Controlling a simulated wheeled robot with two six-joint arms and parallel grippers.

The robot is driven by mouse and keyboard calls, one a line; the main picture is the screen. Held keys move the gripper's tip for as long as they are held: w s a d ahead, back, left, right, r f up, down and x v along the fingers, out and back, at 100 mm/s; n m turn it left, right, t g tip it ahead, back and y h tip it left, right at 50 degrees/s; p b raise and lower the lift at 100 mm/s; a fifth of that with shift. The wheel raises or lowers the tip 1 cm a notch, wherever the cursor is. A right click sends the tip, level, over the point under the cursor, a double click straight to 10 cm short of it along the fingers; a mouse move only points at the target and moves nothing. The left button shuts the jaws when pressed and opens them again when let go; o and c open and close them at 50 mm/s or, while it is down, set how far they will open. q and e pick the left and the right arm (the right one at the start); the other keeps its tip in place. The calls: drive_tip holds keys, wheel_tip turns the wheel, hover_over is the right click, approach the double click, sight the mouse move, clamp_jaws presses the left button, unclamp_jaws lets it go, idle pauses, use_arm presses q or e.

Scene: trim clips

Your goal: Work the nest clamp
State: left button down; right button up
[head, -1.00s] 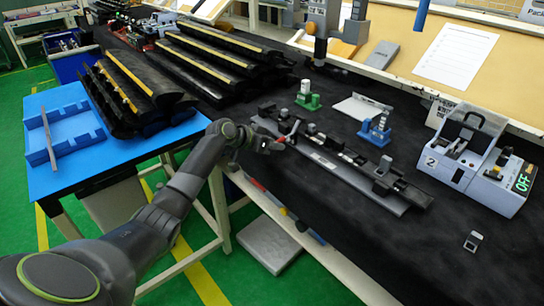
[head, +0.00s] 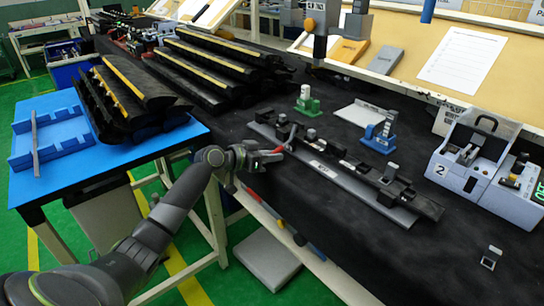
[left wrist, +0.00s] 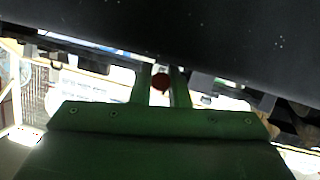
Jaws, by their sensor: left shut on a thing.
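The nest (head: 345,180) is a long grey rail with black fittings along it, lying near the front edge of the black table. A clamp lever with a red handle (head: 278,149) is at its left end. My left gripper (head: 270,154) is at this end, shut on the red handle. In the left wrist view the handle's round red end (left wrist: 160,82) shows between the two green fingers. The gripper partly hides the handle in the head view. My right gripper is not in view.
Behind the nest stand a green fixture (head: 307,102) and a blue fixture (head: 380,134). A grey station marked 2 (head: 480,165) is at the right. Black trim parts (head: 215,65) lie behind left. A small grey block (head: 491,257) lies front right, with bare black cloth around it.

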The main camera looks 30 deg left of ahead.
use_arm(q)
drive_tip(key=shift+r, duration=0.1)
drive_tip(key=c, duration=1.4)
unclamp_jaws()
drive_tip(key=shift+b+v, duration=0.8)
drive_tip(key=shift+v, duration=7.85)
drive_tip(key=shift+a+f, duration=0.1)
drive_tip(key=shift+f, duration=0.15)
